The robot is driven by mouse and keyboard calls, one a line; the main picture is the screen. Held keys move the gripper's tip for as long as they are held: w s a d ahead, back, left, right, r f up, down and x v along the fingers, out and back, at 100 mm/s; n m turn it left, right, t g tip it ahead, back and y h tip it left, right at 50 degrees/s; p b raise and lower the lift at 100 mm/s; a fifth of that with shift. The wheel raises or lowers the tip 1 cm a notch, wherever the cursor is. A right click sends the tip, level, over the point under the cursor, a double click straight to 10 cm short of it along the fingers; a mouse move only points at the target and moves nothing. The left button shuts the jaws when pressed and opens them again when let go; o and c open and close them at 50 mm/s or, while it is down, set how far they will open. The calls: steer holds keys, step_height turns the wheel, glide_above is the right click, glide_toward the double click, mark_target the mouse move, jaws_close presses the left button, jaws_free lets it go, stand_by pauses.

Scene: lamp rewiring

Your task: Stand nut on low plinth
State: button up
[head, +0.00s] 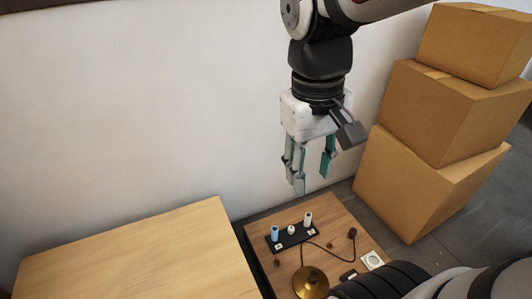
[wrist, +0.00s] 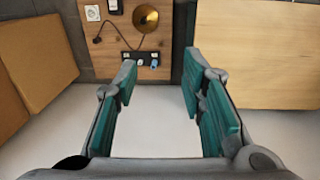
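My gripper (head: 313,176) hangs above and behind the low wooden board (head: 340,222), pointing down. In the wrist view my gripper (wrist: 160,76) is open, with nothing between its teal pads. A small brown piece (head: 277,262) lies on the board left of the brass dome, and another (head: 329,245) lies to the right of the black strip. Either may be the nut; they are too small to tell. I cannot tell which part is the low plinth. The black strip (head: 284,243) carries a blue cylinder (head: 274,232), a short white piece (head: 291,230) and a taller white cylinder (head: 308,219).
A brass dome (head: 310,281) with a dark cord and plug (head: 351,233), a white socket plate (head: 372,260) and a black switch (head: 348,275) lie on the board. A larger light wooden table (head: 140,262) stands left. Stacked cardboard boxes (head: 430,180) stand right. A white wall is behind.

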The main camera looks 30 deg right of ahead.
steer(key=s+a, duration=0.4)
steer(key=s, duration=0.7)
steer(key=shift+s+a+r+y, duration=0.15)
steer(key=shift+s+a+y, duration=0.25)
